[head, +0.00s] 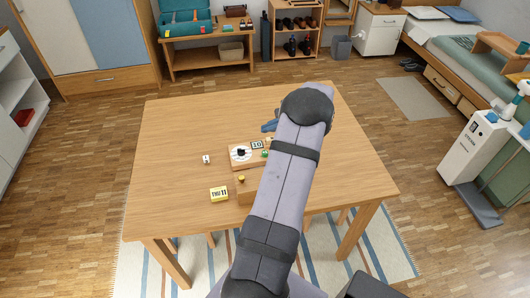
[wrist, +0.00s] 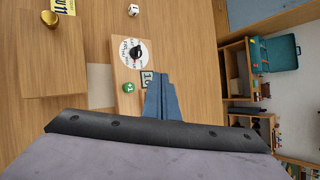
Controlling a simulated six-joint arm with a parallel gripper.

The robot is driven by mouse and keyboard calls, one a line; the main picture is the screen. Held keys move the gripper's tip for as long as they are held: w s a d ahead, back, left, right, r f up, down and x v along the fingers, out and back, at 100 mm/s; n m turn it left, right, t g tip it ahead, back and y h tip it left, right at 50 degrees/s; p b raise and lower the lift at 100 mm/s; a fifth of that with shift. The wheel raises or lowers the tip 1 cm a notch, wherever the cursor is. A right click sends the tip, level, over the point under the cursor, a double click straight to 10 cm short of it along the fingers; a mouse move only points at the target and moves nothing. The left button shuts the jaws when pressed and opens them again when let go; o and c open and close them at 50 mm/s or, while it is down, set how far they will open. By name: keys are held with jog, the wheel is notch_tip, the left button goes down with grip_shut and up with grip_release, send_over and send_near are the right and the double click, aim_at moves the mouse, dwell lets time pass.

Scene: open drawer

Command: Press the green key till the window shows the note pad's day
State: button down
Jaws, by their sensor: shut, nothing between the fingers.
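A wooden board (head: 236,164) lies on the table with a white dial (head: 240,153), a small window (head: 257,145) and a green key (head: 265,153). The window appears to read 10. In the wrist view the green key (wrist: 128,87) carries "+1", and the window (wrist: 147,79) is partly covered by my fingers. The yellow note pad (head: 219,194) reads THU 11; it is cut off in the wrist view (wrist: 68,18). My gripper (head: 266,127), with blue fingers, is shut and empty, behind the board in the head view. It is apart from the green key.
A white die (head: 206,159) lies left of the board. A wooden box with a brass knob (head: 241,178) stands in front of the board, partly hidden by my arm. The table's left side (head: 165,150) is clear.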

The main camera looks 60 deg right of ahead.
jog(key=b, duration=0.6)
send_near(263, 151)
jog(key=shift+w+d+f, duration=0.1)
jog(key=shift+w+f, duration=0.3)
jog(key=shift+w, duration=0.45)
jog(key=shift+w+f, duration=0.4)
jog(key=shift+w, duration=0.4)
jog(key=shift+w+d+f, duration=0.1)
jog(key=shift+w+f, duration=0.25)
jog(key=shift+w, duration=0.5)
jog(key=shift+a, duration=0.1)
jog(key=shift+f+b, duration=0.4)
jog(key=shift+b, duration=0.05)
jog(key=shift+f+b, duration=0.7)
jog(key=shift+f, duration=0.15)
dwell(0.5)
jog(key=shift+r, duration=0.15)
dwell(0.3)
jog(key=shift+r+p, duration=0.85)
jog(key=shift+r, duration=0.3)
jog(key=shift+r+p, duration=1.65)
jog(key=shift+r, duration=0.85)
